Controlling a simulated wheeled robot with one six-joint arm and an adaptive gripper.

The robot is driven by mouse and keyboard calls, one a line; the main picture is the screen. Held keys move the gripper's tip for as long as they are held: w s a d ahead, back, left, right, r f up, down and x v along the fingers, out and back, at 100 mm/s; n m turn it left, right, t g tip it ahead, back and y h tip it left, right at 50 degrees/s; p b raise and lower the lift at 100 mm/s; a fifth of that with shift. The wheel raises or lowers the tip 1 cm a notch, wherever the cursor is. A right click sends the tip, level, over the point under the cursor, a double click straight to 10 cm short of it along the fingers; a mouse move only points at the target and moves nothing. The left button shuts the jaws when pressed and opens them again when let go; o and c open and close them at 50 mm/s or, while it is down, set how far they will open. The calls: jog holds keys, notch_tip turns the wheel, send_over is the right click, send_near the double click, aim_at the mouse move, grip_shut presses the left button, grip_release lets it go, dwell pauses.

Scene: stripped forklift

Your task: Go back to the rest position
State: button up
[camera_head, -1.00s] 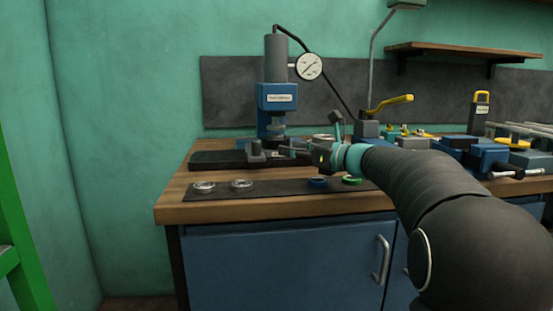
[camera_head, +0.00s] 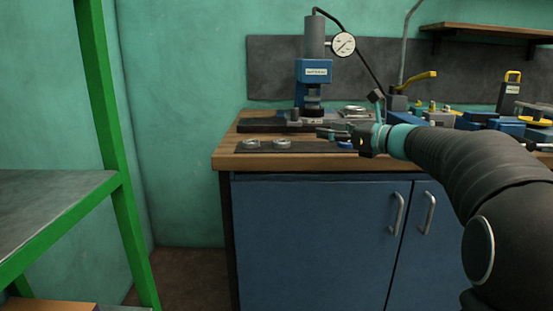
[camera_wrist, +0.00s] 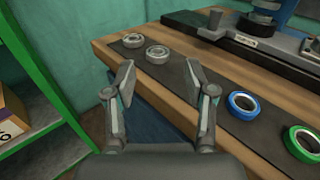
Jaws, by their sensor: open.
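My gripper (camera_wrist: 160,98) is open and empty in the wrist view, its two fingers spread apart above the front edge of the wooden workbench (camera_wrist: 165,103). In the head view my gripper (camera_head: 335,136) is at the end of my dark arm, which reaches in from the right over the bench front. Two silver rings (camera_wrist: 145,48) lie beyond the fingertips on a dark mat (camera_wrist: 187,72). A blue ring (camera_wrist: 242,105) and a green ring (camera_wrist: 302,143) lie on the mat to the right of the fingers, apart from them.
A green shelf frame (camera_head: 110,150) stands at the left, and a cardboard box (camera_wrist: 12,120) sits on it. A blue press (camera_head: 314,70) with a gauge (camera_head: 342,44) stands on the bench. Blue cabinet doors (camera_head: 310,240) are below. Floor (camera_head: 190,275) shows between shelf and bench.

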jog(key=s+a+f+n+g+h, duration=0.3)
jog(key=s+f+n, duration=0.3)
jog(key=s, duration=0.4)
jog(key=s+a+f+n+g+h, duration=0.25)
jog(key=s+f+n, duration=0.3)
jog(key=s, duration=0.45)
jog(key=s+d+f+n+h, duration=0.3)
jog(key=s+f+n, duration=0.3)
jog(key=s, duration=0.3)
jog(key=s+d+f+n+h, duration=0.4)
jog(key=s+f+n, duration=0.3)
jog(key=s, duration=0.3)
jog(key=shift+d+n+g, duration=0.25)
jog(key=shift+n+g, duration=0.2)
jog(key=shift+n, duration=0.3)
jog(key=shift+s+f, duration=0.1)
